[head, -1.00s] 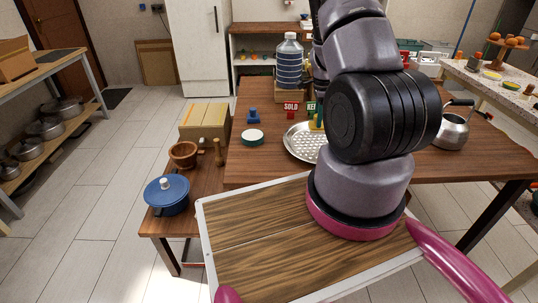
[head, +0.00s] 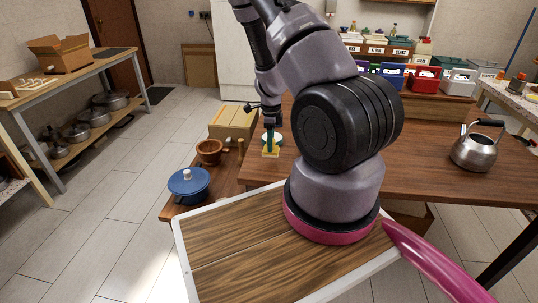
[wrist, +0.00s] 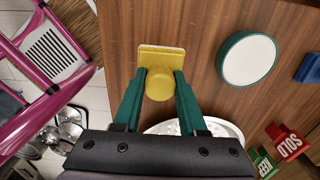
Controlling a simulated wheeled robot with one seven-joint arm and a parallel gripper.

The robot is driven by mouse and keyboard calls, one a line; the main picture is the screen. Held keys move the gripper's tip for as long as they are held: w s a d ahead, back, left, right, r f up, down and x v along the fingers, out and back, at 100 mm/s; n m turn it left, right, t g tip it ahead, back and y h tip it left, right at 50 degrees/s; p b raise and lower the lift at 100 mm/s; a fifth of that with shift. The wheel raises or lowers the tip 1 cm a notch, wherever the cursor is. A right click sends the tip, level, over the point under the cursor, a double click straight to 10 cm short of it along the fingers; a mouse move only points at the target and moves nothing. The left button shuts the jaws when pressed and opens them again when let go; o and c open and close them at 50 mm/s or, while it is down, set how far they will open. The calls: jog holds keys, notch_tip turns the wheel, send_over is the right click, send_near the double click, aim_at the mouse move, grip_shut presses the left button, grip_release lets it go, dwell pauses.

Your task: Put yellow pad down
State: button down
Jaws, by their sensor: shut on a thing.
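The yellow pad (wrist: 160,52) has a flat plate and a round knob, and sits between the green fingers of my gripper (wrist: 159,88) in the wrist view. The fingers are shut on its knob. In the head view the yellow pad (head: 270,153) shows below my gripper (head: 269,143), over the left part of the brown table (head: 450,165). Whether the pad touches the wood or hangs just above it, I cannot tell.
A white disc with a green rim (wrist: 248,59) lies right of the pad. A metal tray (wrist: 222,127), a red SOLD block (wrist: 289,143), a green KEEP block (wrist: 263,164) and a blue thing (wrist: 309,68) are nearby. A blue pot (head: 188,186) stands left; a kettle (head: 474,152) stands right.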

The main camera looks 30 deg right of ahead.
jog(key=shift+f, duration=2.25)
jog(key=shift+d, duration=0.1)
jog(key=shift+f, duration=0.15)
jog(key=shift+c, duration=2.3)
grip_release()
